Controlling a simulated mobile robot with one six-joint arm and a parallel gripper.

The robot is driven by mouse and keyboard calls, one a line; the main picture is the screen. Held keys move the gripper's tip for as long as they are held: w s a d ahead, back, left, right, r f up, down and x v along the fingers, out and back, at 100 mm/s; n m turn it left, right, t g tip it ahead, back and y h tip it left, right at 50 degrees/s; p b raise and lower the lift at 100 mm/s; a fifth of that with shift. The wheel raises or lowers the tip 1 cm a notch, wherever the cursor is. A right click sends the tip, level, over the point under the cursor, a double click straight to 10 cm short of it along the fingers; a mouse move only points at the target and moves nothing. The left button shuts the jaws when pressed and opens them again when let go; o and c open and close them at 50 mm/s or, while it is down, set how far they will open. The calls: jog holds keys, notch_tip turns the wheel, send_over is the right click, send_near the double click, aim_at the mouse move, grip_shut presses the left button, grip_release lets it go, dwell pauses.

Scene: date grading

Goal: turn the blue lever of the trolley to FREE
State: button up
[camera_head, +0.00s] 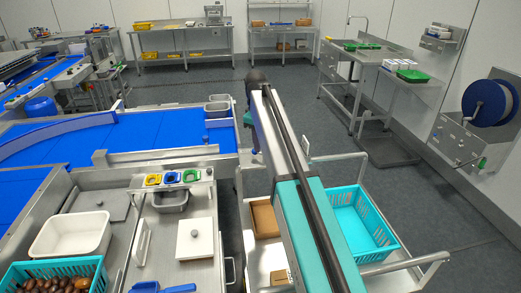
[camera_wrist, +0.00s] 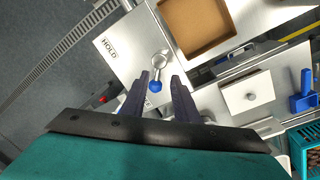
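The lever (camera_wrist: 160,62) shows in the wrist view as a short silver arm on a round pivot, with a blue knob (camera_wrist: 155,86) at its near end. It sits on a pale metal plate of the trolley (camera_wrist: 128,62). The word HOLD (camera_wrist: 110,49) is printed on the plate to the lever's left; I see no FREE label. My gripper (camera_wrist: 160,80) is open, its two dark fingers on either side of the blue knob in the picture. Whether they are down at knob height I cannot tell. In the head view my arm hides the lever and gripper.
A cardboard box (camera_wrist: 196,22) stands on the trolley just beyond the lever. In the head view a turquoise crate (camera_head: 389,246) is on the trolley right of my arm. Open floor lies behind.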

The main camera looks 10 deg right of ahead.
notch_tip(320, 180, up, 9)
jog(key=s+b, duration=0.1)
jog(key=b, duration=0.1)
jog(key=shift+a+r, duration=0.15)
jog(key=shift+a, duration=0.15)
dwell(0.4)
